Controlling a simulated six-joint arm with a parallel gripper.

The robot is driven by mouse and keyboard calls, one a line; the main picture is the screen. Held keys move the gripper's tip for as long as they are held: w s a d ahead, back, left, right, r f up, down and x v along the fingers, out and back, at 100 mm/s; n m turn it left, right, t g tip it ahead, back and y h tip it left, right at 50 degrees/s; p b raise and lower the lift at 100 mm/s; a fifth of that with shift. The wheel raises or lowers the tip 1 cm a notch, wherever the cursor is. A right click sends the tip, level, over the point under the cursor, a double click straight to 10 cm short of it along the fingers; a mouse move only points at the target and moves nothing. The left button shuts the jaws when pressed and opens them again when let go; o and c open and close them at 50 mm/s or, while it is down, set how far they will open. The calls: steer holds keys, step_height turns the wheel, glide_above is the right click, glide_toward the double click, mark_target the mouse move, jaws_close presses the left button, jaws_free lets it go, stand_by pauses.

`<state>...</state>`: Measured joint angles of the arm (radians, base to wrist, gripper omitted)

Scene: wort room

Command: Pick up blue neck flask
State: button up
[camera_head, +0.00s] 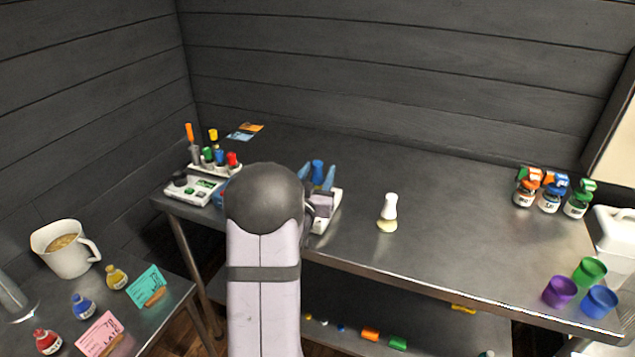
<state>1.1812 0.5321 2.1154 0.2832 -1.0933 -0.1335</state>
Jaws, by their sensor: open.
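My gripper (317,176) is over the dark metal table, with its two blue fingers apart. A darker blue upright piece (317,168) shows between the fingers; it could be a flask neck, but its lower part is hidden by my gripper and I cannot tell if the fingers touch it. A small round flask with blue contents (82,306) stands on the lower left table, far from my gripper. It stands between a yellow flask (116,277) and a red flask (47,341).
A white tray (334,207) lies beneath my gripper. A rack with colored tops (213,157) stands left, a white-topped piece (389,210) right. Labelled jars (549,194) and colored cups (559,291) are at the far right. The table's middle right is clear.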

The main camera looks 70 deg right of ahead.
steer(key=shift+w+d+p, duration=0.1)
steer(key=shift+d+p, duration=0.2)
steer(key=shift+d, duration=0.1)
steer(key=shift+w+d+p, duration=0.25)
steer(key=shift+d+p, duration=0.15)
steer(key=shift+d, duration=0.7)
steer(key=shift+w+d+p, duration=0.25)
steer(key=shift+d+p, duration=0.15)
steer(key=shift+d, duration=0.65)
steer(key=shift+c, duration=0.4)
jaws_close()
step_height(320, 180, up, 10)
steer(key=b, duration=0.2)
